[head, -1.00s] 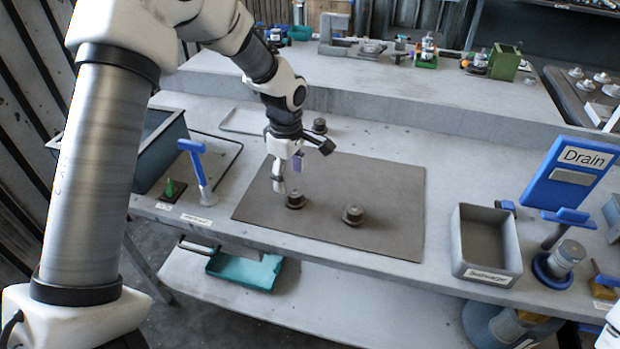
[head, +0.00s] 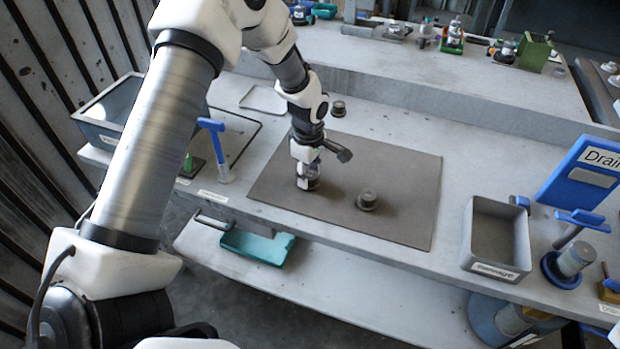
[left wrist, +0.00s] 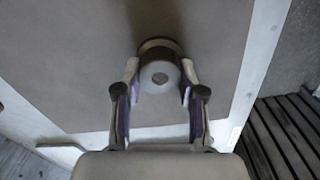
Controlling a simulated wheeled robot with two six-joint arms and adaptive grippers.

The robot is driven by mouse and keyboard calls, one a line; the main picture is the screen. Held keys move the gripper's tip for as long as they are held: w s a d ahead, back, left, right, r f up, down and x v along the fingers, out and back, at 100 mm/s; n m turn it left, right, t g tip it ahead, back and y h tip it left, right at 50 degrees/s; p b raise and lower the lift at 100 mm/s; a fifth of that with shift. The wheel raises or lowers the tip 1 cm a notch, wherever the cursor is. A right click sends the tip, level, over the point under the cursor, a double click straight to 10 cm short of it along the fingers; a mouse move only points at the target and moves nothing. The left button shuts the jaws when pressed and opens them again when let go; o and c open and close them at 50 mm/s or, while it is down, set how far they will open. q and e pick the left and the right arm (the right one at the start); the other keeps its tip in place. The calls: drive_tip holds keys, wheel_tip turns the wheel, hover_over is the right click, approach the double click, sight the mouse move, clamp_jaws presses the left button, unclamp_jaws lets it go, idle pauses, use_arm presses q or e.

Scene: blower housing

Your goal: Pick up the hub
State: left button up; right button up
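A dark round hub with a wider base and a lighter top sits upright on the brown mat (head: 400,190), under my left gripper (head: 308,186). In the left wrist view the hub (left wrist: 160,78) lies between the two fingers of my left gripper (left wrist: 160,80), one on each side. Whether the fingers press on it or leave a small gap is not clear. A second similar part (head: 367,200) stands on the mat to the right, and a third (head: 338,108) stands behind the mat. My right gripper is not in view.
A grey bin (head: 526,240) and a blue Drain sign (head: 585,172) stand at the right. A blue-handled tool (head: 215,150) and a grey bin (head: 82,108) are at the left. The mat's right part is clear.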

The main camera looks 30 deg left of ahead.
use_arm(q)
drive_tip(key=shift+f, duration=0.1)
clamp_jaws()
